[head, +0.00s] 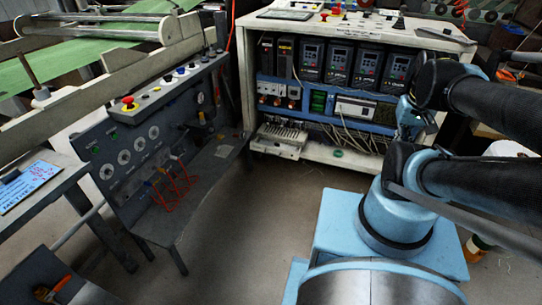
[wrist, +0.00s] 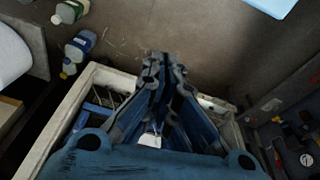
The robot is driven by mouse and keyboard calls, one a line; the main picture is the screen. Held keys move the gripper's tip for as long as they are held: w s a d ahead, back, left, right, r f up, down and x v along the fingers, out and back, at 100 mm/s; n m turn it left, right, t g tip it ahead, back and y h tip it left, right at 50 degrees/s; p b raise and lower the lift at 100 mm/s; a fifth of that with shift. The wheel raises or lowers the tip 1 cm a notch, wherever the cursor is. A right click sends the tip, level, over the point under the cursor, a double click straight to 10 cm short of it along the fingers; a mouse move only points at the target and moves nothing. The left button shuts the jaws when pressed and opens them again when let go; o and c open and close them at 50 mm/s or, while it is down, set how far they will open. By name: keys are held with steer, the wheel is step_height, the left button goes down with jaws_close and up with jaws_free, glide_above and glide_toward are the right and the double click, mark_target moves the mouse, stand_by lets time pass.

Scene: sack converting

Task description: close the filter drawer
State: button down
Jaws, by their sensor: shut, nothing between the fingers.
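The filter drawer (head: 279,141) looks like a pale, slotted tray at the lower left of the open cabinet (head: 334,156). It sticks out past the cabinet's front in the head view. My gripper (wrist: 163,62) is shut and empty in the wrist view, its fingers together over brown floor. In the head view, part of my arm hides the cabinet's right side, and my gripper seems to be there, to the right of the drawer and apart from it. In the wrist view the cabinet's cream frame lies behind the fingers; I cannot clearly make out the drawer there.
A sloped grey control console (head: 150,150) with knobs and red cables stands left of the cabinet. Bare floor (head: 270,215) lies between it and my base. Drives and wiring fill the cabinet.

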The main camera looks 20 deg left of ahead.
steer(key=w+a+r+n, duration=0.2)
steer(key=w+a+n, duration=0.25)
steer(key=w, duration=0.45)
steer(key=w+a+r+n, duration=0.3)
steer(key=w+n, duration=0.2)
steer(key=w, duration=0.4)
steer(key=w+a+f+n, duration=0.4)
steer(key=w+a, duration=0.4)
steer(key=w+a+f+n, duration=0.4)
steer(key=w+a+n, duration=0.1)
steer(key=w+a, duration=0.3)
steer(key=w+a+f+n, duration=0.45)
steer(key=a+f, duration=0.35)
steer(key=a, duration=0.2)
steer(key=s+a+f+n+t, duration=0.15)
steer(key=a+f+n, duration=0.45)
steer(key=a+f, duration=0.65)
steer(key=s+a+f+n, duration=0.2)
steer(key=a+f+n, duration=0.45)
steer(key=f, duration=1.15)
steer(key=w+f+m, duration=0.1)
steer(key=w+f, duration=0.6)
steer(key=f, duration=0.3)
steer(key=shift+a, duration=0.3)
